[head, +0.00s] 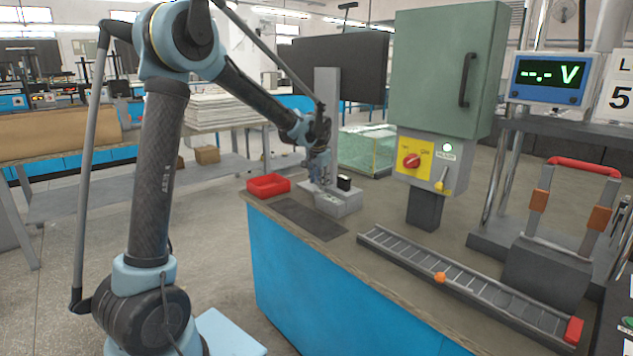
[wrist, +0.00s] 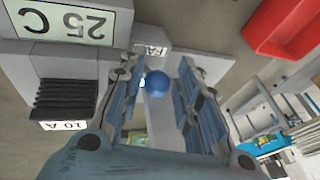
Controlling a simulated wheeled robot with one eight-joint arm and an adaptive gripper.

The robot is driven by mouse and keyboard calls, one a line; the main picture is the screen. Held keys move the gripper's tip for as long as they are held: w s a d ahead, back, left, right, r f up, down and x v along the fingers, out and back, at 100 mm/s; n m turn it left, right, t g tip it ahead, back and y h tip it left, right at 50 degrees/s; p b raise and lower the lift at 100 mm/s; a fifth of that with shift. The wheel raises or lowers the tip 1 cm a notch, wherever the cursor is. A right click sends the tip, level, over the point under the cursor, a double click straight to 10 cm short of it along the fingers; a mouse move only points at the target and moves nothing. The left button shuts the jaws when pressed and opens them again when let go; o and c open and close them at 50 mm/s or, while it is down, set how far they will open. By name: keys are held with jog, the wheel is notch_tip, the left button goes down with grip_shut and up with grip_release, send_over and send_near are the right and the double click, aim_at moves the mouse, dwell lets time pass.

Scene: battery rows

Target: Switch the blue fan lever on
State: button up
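In the wrist view the blue fan lever shows as a round blue knob (wrist: 157,83). A white label reading about "FAN" (wrist: 155,50) is beside it, on a grey housing. My gripper (wrist: 162,92) is open, with one finger on each side of the knob in the picture and a visible gap on both sides. I cannot tell how deep the knob sits between the fingers. In the head view my gripper (head: 319,165) is low over the grey device (head: 343,203) at the bench's far left corner. There the knob is not clearly visible, and the lever's position cannot be told.
A red tray (head: 268,185) is left of the device, also close in the wrist view (wrist: 283,25). A "25 C" display (wrist: 68,20) and a black ribbed block (wrist: 66,97) stand near the fingers. A green cabinet (head: 440,70) and a battery rail (head: 465,283) are to the right.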

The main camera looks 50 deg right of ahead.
jog(key=v, duration=1.1)
jog(key=shift+r, duration=0.2)
jog(key=w+a+n+y, duration=0.1)
jog(key=w+a+n, duration=0.3)
jog(key=w+a, duration=1.2)
jog(key=w+a+f+n+y, duration=0.1)
jog(key=w+a+n, duration=0.2)
jog(key=a, duration=0.8)
jog(key=w+a+f+n+y, duration=0.1)
jog(key=w+a+n, duration=0.1)
jog(key=a, duration=0.9)
jog(key=s+a+f+n, duration=0.1)
jog(key=a+f+n, duration=0.15)
jog(key=a, duration=0.65)
jog(key=s+a+f+n, duration=0.2)
jog(key=a+n, duration=0.1)
jog(key=a, duration=0.6)
jog(key=s+a+f+n+y, duration=0.1)
jog(key=s+a+f+n, duration=0.4)
jog(key=s+a+f, duration=0.5)
jog(key=shift+s+a+f+n, duration=0.25)
jog(key=shift+a+f+n, duration=0.15)
jog(key=shift+a, duration=0.75)
